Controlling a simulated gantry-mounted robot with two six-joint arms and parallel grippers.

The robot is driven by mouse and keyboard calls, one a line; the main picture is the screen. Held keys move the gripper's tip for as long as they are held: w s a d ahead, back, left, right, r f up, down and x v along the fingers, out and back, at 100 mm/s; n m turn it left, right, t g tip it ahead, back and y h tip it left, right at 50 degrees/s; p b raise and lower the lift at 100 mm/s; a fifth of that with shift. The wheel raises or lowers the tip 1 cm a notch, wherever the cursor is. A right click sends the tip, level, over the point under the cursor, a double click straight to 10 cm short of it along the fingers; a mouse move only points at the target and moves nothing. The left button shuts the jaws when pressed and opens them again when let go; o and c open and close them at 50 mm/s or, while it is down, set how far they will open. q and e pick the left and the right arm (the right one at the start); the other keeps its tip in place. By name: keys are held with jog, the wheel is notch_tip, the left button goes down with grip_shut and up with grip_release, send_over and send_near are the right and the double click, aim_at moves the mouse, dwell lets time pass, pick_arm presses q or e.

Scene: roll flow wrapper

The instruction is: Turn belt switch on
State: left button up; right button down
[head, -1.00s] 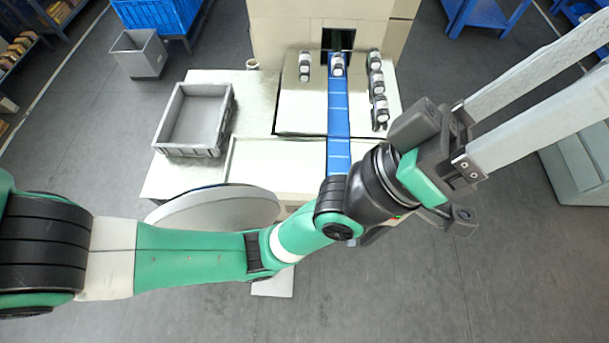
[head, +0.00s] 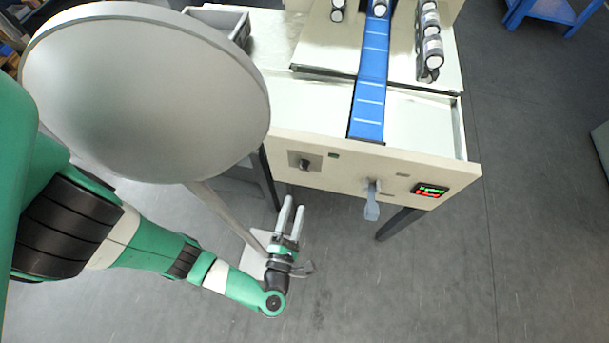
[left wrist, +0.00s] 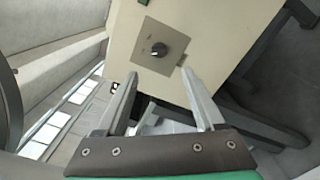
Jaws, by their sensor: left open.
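The machine's cream front panel (head: 350,165) carries a black rotary knob (head: 304,164) on a square grey plate at its left end. The knob also shows in the left wrist view (left wrist: 158,50), on its plate above and between the fingers. My left gripper (head: 292,202) is in front of and below the knob in the head view, its two fingers apart and pointing toward the panel. In the left wrist view the left gripper (left wrist: 168,98) is open, with nothing between its fingers and the knob beyond them. My right gripper does not show.
A grey lever handle (head: 371,203) sticks out from the panel's middle. A red and green display (head: 430,190) is at its right. A large round grey disc (head: 145,95) on a stand is close to my left arm. The blue belt (head: 371,85) runs along the machine top.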

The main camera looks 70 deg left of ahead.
aim_at(303, 168)
pick_arm(q)
jog(key=b+x, duration=0.1)
jog(key=x, duration=1)
jog(key=shift+a, duration=0.4)
jog(key=shift+c, duration=0.2)
grip_shut()
